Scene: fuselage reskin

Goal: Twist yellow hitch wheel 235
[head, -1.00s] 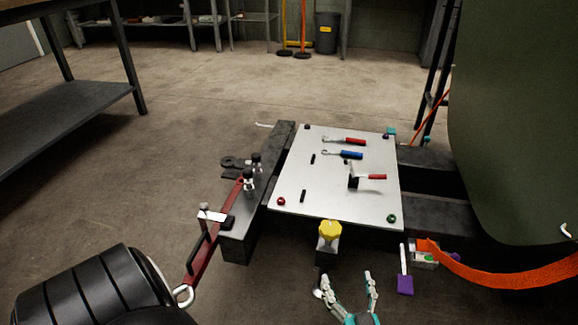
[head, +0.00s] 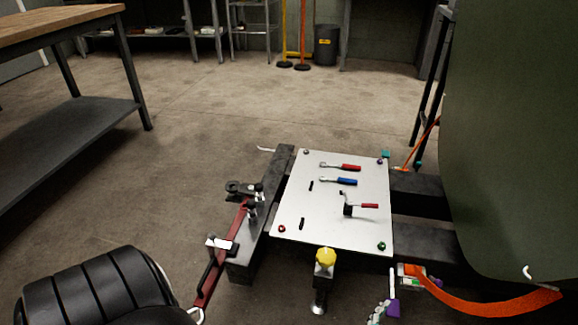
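The yellow hitch wheel (head: 325,257) sits on top of a dark post at the front edge of the white panel, upright. A round silver end shows at the bottom of the post. My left gripper is not in view.
The white panel (head: 310,225) holds red and blue handled tools. A red bar (head: 222,260) and a black ribbed cylinder (head: 95,293) are at left. An orange strap (head: 480,305) hangs at right below a large green curved skin (head: 515,130). A workbench (head: 60,95) stands far left.

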